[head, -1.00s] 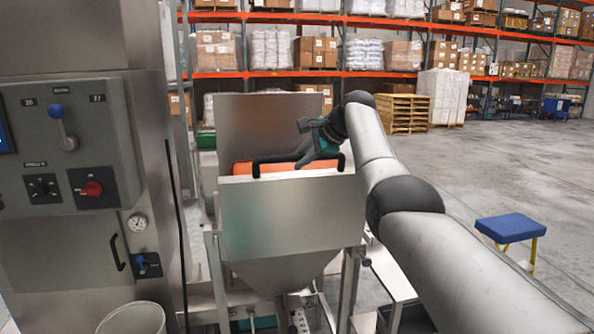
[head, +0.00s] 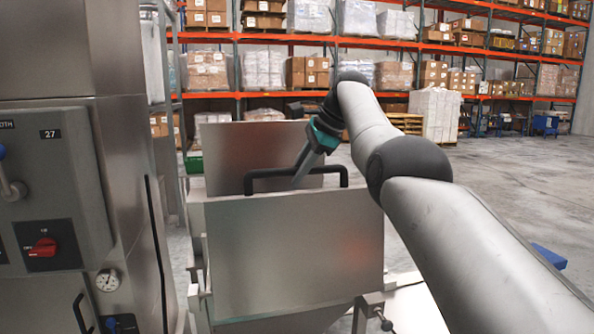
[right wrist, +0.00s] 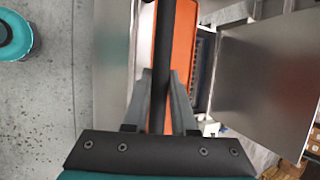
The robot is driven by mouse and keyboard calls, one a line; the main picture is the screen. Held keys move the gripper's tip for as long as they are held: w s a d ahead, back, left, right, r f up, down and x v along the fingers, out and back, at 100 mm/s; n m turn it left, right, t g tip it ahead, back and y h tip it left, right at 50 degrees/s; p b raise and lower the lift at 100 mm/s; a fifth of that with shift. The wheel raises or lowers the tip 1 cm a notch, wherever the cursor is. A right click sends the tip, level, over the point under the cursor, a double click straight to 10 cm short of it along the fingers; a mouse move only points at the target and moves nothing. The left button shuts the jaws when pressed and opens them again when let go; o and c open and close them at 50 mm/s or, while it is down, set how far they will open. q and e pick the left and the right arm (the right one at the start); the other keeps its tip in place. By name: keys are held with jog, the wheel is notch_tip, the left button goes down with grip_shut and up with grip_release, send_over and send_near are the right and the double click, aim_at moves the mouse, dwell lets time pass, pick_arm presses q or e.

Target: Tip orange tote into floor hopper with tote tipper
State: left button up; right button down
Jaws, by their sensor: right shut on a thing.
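My right gripper (head: 297,181) is shut on a black bar handle (head: 270,174), which rises just above the front steel panel of the tote tipper (head: 295,250). In the right wrist view the black bar (right wrist: 163,45) runs between the two grey fingers of the gripper (right wrist: 161,85). The orange tote (right wrist: 184,50) shows there as a strip beside and below the bar, next to a steel plate. In the head view the tote is hidden behind the front panel. I cannot make out the floor hopper's opening. My left gripper is not in view.
A steel cabinet with a red rotary switch (head: 43,248) and a gauge (head: 108,280) stands close on the left. A blue stool top (head: 549,256) is partly hidden behind my right arm. Open concrete floor (head: 520,190) lies to the right, with pallet racks behind.

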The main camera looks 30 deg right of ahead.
jog(key=shift+f, duration=0.1)
dwell(0.4)
jog(key=c, duration=1.1)
grip_release()
jog(key=shift+w, duration=0.1)
jog(key=o, duration=0.3)
jog(key=shift+w+d+f, duration=0.1)
jog(key=shift+w, duration=0.25)
jog(key=shift+o, duration=0.4)
jog(key=shift+s, duration=0.25)
jog(key=shift+d+r, duration=0.1)
jog(key=shift+r, duration=0.4)
jog(key=p+v, duration=0.1)
jog(key=v, duration=1.3)
jog(key=shift+s+r+p, duration=0.2)
jog(key=shift+s+p, duration=0.05)
jog(key=shift+p, duration=0.15)
